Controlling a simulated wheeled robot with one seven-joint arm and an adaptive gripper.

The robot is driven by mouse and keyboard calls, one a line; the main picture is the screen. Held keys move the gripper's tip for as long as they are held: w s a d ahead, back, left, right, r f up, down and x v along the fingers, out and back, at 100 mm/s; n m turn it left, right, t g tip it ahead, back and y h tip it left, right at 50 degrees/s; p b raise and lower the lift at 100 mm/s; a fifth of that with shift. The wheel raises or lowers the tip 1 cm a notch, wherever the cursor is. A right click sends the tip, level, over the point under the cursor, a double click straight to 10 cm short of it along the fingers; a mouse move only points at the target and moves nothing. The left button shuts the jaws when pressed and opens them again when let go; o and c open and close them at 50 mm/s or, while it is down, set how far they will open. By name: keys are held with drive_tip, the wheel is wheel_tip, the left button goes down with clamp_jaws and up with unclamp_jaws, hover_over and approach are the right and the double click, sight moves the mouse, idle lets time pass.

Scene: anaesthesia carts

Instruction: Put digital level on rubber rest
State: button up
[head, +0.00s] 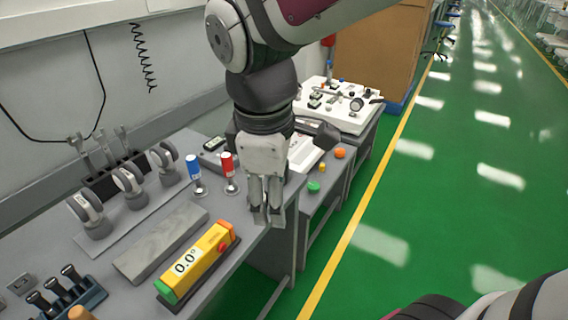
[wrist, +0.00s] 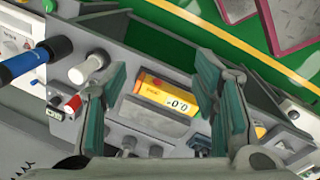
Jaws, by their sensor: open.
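The digital level (head: 197,262) is a yellow bar with a 0.0 display, a green end and an orange-red end. It lies near the front edge of the grey bench. In the wrist view the level (wrist: 165,97) appears between my fingers, beyond them. The rubber rest (head: 160,243) seems to be the flat grey slab beside the level, on the wall side, with nothing on it. It also shows in the wrist view (wrist: 152,119). My gripper (head: 265,218) is open and empty, pointing down near the bench edge, past the level's orange-red end and apart from it.
Red (head: 228,172) and blue (head: 195,174) capped tools stand behind the slab. Several round grey gauges (head: 128,186) line the wall side. A dark rack (head: 66,296) sits at front left. A second cart (head: 338,105) stands farther back. Green floor (head: 440,220) lies open at right.

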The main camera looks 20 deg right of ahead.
drive_tip(key=s+d+m, duration=0.2)
drive_tip(key=s+m, duration=0.3)
drive_tip(key=s, duration=0.1)
drive_tip(key=s+d+r+m+y, duration=0.1)
drive_tip(key=s+d+m, duration=0.2)
drive_tip(key=s+m, duration=0.3)
drive_tip(key=shift+s+d+t, duration=0.25)
drive_tip(key=shift+s+t, duration=0.05)
drive_tip(key=shift+t, duration=0.1)
wheel_tip(320, 180, up, 11)
drive_tip(key=t+p, duration=0.2)
drive_tip(key=p, duration=0.7)
drive_tip(key=shift+d+p, duration=0.15)
drive_tip(key=shift+p, duration=0.15)
drive_tip(key=shift+r, duration=0.1)
